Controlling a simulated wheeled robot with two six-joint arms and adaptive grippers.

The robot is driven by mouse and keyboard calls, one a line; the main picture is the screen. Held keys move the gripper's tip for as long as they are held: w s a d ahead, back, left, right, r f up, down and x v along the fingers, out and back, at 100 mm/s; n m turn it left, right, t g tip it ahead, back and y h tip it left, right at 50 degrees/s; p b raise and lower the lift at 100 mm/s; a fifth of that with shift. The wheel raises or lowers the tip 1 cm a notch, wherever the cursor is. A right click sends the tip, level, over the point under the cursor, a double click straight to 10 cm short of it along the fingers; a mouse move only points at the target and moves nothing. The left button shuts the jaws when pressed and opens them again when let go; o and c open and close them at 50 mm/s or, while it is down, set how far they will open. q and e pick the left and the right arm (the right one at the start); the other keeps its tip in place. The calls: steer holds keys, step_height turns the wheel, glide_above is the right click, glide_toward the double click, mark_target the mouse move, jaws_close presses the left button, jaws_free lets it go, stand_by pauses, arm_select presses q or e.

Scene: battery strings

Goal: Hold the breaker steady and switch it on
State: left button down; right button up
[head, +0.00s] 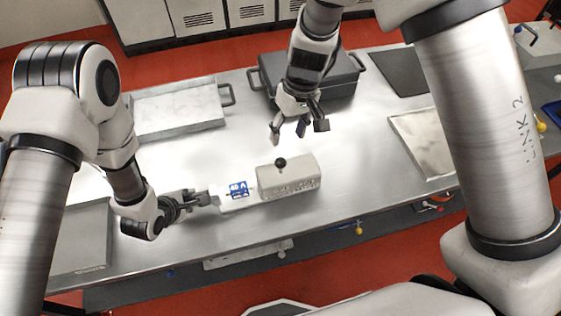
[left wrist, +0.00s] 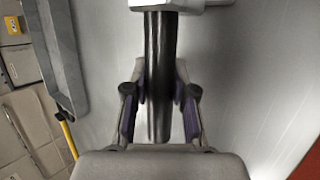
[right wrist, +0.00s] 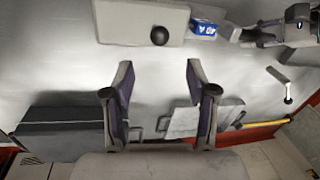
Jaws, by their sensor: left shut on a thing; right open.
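The breaker (head: 288,180) is a beige-grey box with a black round knob (head: 280,162) on top. A white part with a blue "40 A" label (head: 238,189) extends from its left side. In the right wrist view the breaker (right wrist: 120,20) is at the top, with its knob (right wrist: 160,36) facing the camera. My left gripper (head: 207,198) is shut on a black handle (left wrist: 160,75) that comes out of the white part. My right gripper (head: 298,130) is open and empty, above and behind the breaker, apart from the knob; its fingers (right wrist: 158,90) show spread in the right wrist view.
The steel table (head: 350,205) is clear around the breaker. A shallow metal tray (head: 205,122) is at the back left, and a dark grey box with handles (head: 340,88) stands behind my right gripper. A framed pale tray (head: 425,140) lies at right, another tray (head: 85,260) at front left.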

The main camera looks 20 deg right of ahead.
mark_target(282, 158)
steer(key=f, duration=0.4)
steer(key=a+f, duration=0.1)
steer(key=f, duration=0.2)
steer(key=a+f, duration=0.1)
steer(key=f, duration=0.3)
steer(key=shift+s+f, duration=0.2)
steer(key=shift+f, duration=0.15)
jaws_close()
